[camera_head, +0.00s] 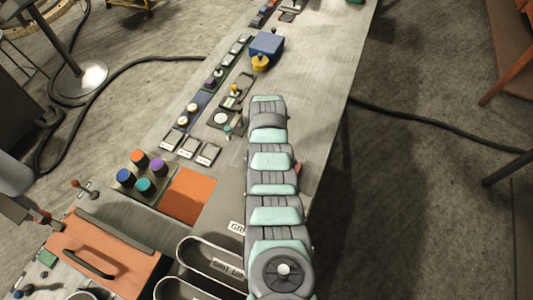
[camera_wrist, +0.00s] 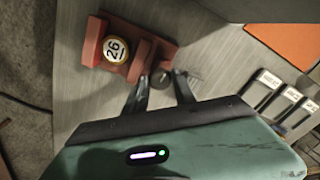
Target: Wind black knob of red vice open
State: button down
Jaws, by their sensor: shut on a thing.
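The red vice (camera_wrist: 141,27) lies on the grey bench in the upper left of the wrist view. A round yellow-rimmed piece marked 26 (camera_wrist: 116,49) sits at its jaws; I cannot tell how tightly it is held. The black knob (camera_wrist: 164,79) is at the vice's lower right, between my fingertips. My gripper (camera_wrist: 161,83) is shut on the knob, with a finger on either side. In the head view my arm covers the gripper and most of the vice; only a small red bit (camera_head: 298,168) shows beside the arm.
White label plates (camera_head: 188,147) and an orange panel (camera_head: 187,195) lie left of my arm. Coloured knobs (camera_head: 145,185) stand on a panel further left. An orange box (camera_head: 105,258) and grey bins (camera_head: 205,259) are near the front. A blue block (camera_head: 267,44) stands farther back.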

jog(key=shift+n, duration=0.6)
jog(key=c, duration=1)
grip_release()
jog(key=shift+c, duration=0.2)
notch_tip(320, 180, up, 11)
jog(key=b, duration=0.1)
